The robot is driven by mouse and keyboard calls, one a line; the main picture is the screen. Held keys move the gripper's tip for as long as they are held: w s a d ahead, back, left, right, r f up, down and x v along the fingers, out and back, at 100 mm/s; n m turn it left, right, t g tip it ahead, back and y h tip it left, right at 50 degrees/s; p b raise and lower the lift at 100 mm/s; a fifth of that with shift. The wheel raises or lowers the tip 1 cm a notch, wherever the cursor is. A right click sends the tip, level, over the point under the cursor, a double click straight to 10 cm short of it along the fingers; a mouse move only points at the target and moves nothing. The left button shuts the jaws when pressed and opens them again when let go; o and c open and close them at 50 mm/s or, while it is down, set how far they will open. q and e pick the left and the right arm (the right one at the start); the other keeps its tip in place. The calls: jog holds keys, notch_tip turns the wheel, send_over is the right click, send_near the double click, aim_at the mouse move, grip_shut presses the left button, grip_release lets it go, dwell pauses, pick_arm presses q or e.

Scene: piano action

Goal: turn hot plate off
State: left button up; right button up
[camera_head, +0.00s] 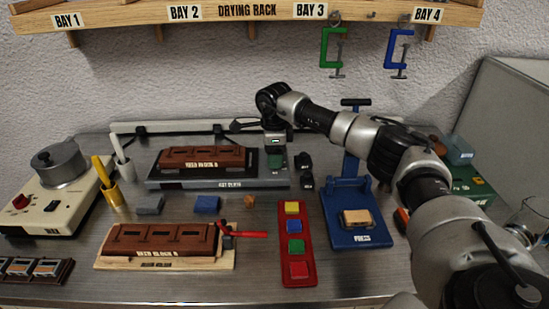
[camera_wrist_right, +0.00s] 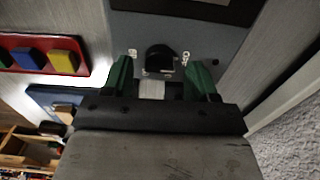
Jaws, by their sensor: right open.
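The hot plate (camera_head: 217,183) is a low grey slab with a dark top and a label on its front edge. A red-brown block (camera_head: 205,157) lies on it. In the right wrist view the hot plate's grey panel (camera_wrist_right: 210,30) carries a black knob (camera_wrist_right: 160,57) with small white labels on either side, too small to read surely. My right gripper (camera_head: 275,160) hangs over the right end of the hot plate. In the right wrist view its green fingers (camera_wrist_right: 162,80) are apart, with the knob just ahead of the gap between them. My left gripper is out of view.
To the right are a red tray (camera_head: 297,222) with coloured blocks and a blue press (camera_head: 357,225). Small black objects (camera_head: 306,171) stand close beside my right gripper. A cream heater with a pot (camera_head: 60,165) is at the left. The drying rack (camera_head: 247,12) hangs above.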

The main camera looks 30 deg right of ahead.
notch_tip(320, 180, up, 10)
jog(key=shift+f+b, duration=0.25)
jog(key=shift+b, duration=0.1)
dwell(0.4)
